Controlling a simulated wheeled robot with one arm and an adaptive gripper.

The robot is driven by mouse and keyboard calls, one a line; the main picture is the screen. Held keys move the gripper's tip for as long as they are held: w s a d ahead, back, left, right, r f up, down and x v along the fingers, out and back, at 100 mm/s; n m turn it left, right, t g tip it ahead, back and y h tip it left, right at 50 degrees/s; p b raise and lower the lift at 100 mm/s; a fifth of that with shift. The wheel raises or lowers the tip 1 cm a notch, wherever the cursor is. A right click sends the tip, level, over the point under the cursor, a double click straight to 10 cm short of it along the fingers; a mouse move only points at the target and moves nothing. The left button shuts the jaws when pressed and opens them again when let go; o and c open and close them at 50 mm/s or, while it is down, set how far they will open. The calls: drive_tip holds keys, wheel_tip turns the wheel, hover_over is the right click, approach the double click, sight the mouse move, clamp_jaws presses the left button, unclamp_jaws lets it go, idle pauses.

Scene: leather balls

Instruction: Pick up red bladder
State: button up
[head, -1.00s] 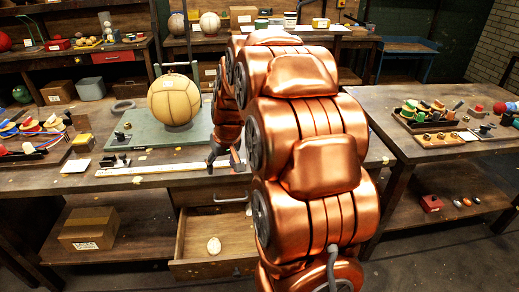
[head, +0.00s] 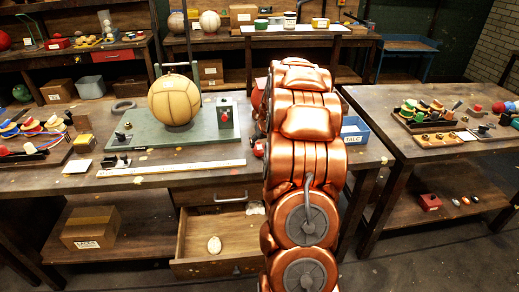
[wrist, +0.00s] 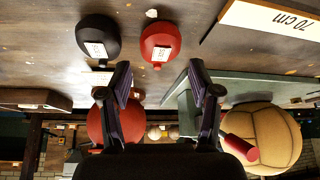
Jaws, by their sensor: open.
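In the wrist view a red rounded object with a white label, seemingly the red bladder (wrist: 160,43), lies on the table beyond my fingertips. A sliver of it seems to show in the head view (head: 259,149), beside my arm, which hides the rest. A similar black labelled bladder (wrist: 97,37) lies beside it. My gripper (wrist: 159,78) is open and empty, its two fingers apart. The red bladder appears ahead of the gap, not between the fingers. The head view hides my gripper behind the arm.
A larger red ball (wrist: 105,122) is partly behind one finger. A ruler (head: 170,170) lies near the bladder. A drawer (head: 212,235) stands open below. A blue TALC box (head: 354,131) is right of my arm.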

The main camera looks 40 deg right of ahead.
sight(260, 147)
drive_tip(key=shift+p+x, duration=1.25)
drive_tip(key=shift+x, duration=1.4)
drive_tip(key=shift+s, duration=0.1)
drive_tip(key=c, duration=0.8)
